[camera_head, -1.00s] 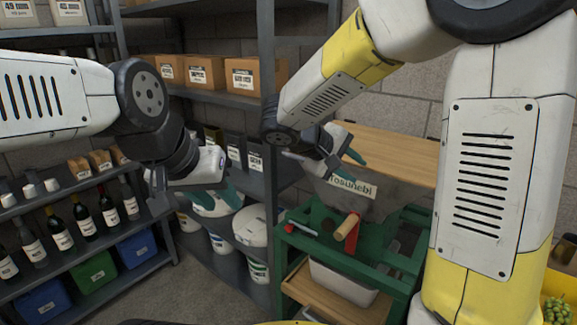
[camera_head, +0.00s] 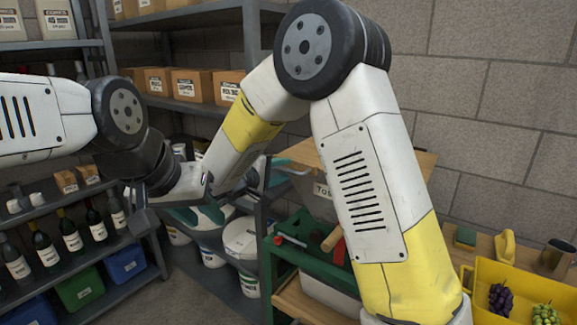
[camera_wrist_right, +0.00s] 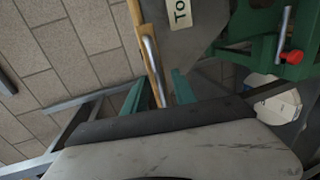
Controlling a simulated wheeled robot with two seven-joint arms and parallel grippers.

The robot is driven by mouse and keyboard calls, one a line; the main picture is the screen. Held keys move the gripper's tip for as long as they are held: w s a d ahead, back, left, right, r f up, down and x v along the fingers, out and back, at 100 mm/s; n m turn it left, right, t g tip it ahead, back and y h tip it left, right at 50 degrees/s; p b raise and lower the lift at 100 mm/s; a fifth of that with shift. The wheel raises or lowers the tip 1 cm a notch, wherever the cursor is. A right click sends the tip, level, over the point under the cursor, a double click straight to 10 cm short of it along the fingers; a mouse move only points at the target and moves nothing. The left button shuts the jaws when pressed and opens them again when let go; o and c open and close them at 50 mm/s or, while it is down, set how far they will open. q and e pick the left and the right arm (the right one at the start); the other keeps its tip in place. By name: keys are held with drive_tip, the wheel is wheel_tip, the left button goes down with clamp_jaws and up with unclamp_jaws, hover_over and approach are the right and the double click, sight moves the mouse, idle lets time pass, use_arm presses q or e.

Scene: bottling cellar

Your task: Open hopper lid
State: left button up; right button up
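The hopper (camera_head: 310,190) is a grey bin with a label, on a green frame; it also shows in the right wrist view (camera_wrist_right: 190,40). Its wooden lid (camera_head: 303,152) lies flat on top, partly hidden behind my right arm. In the right wrist view the lid (camera_wrist_right: 137,28) is edge-on, with a metal bar-like handle (camera_wrist_right: 151,65) along it. My right gripper (camera_wrist_right: 158,92) is open at the lid's left side; the lid's edge and handle end lie between its teal fingers, without clear contact. My left gripper (camera_head: 198,214) is open and empty, in front of the shelves.
A yellow crate (camera_head: 485,275) with grapes stands at right. Shelves with bottles (camera_head: 72,238), white buckets (camera_head: 240,240) and boxes fill the left. A brick wall is behind.

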drive_tip(key=shift+w+d+f, duration=0.1)
drive_tip(key=shift+w+d, duration=0.2)
drive_tip(key=shift+w, duration=0.1)
clamp_jaws()
idle(1.2)
